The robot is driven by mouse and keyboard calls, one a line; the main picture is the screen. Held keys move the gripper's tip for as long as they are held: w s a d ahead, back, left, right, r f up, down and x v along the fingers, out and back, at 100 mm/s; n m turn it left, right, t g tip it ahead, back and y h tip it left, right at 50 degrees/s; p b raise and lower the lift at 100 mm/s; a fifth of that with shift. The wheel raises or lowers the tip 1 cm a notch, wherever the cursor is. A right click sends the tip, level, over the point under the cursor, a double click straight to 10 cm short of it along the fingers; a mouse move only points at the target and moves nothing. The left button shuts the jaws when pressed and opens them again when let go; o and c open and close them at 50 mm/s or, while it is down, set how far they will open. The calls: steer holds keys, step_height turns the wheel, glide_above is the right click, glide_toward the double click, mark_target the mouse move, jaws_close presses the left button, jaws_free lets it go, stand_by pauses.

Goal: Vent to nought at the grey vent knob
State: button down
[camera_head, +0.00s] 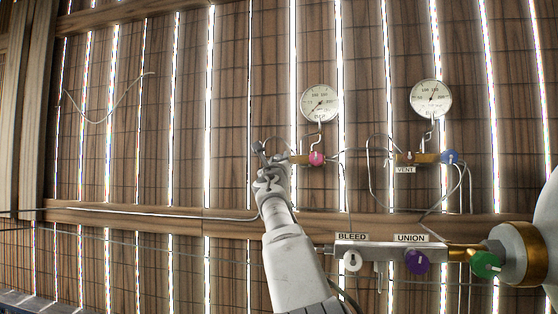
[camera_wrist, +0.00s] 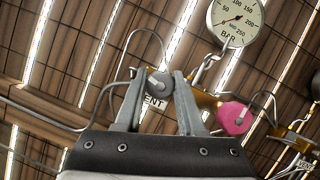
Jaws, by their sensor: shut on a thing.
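The grey vent knob (camera_wrist: 160,84) sits between my gripper's (camera_wrist: 158,78) two fingertips in the wrist view, and the fingers are shut on it. A white label (camera_wrist: 154,103) ending in "ENT" shows just below the knob, partly behind the fingers. In the head view my gripper (camera_head: 264,153) is at the left end of a brass valve body, with the knob mostly hidden. A round bar gauge (camera_wrist: 236,20) stands above to the right; it also shows in the head view (camera_head: 320,102). Its needle seems to point toward the low, left end; I cannot read it exactly.
A pink knob (camera_wrist: 235,118) is close right of my gripper. Farther right are a second gauge (camera_head: 431,98) and a blue knob (camera_head: 450,157). Below are a white knob (camera_head: 352,262), a purple knob (camera_head: 417,262) and a green knob (camera_head: 486,264). Thin tubes loop near my gripper.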

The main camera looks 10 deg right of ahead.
steer(key=shift+m, duration=0.5)
steer(key=shift+m+g+h, duration=0.3)
steer(key=shift+m+h, duration=0.7)
steer(key=shift+m, duration=0.8)
steer(key=shift+m+g+h, duration=0.3)
steer(key=shift+m+h, duration=0.7)
steer(key=shift+m, duration=1.3)
steer(key=c, duration=0.5)
jaws_free()
steer(key=b+v, duration=1.6)
steer(key=v, duration=0.1)
steer(key=shift+a, duration=0.2)
